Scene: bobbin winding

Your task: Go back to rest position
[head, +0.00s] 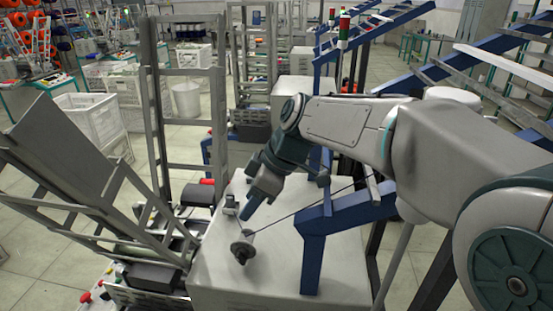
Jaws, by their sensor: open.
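My arm reaches in from the right, and my gripper (247,216) points down and left over the light grey machine top (215,271). My gripper is open, though its fingers are small and partly turned away in this view. A small dark, round piece with a pale cone on it (243,248), perhaps a bobbin holder, stands on the machine top just below my fingertips. There seems to be a small gap between them. A small grey fitting (230,205) stands to the left of my gripper. I cannot tell whether anything is between the fingers.
A blue metal frame (312,255) stands close to the right of my gripper, under my arm. A thin dark rod or line runs toward it. A tilted grey rack (85,195) and a tall ladder-like frame (153,115) stand on the left. White crates (92,118) stand behind.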

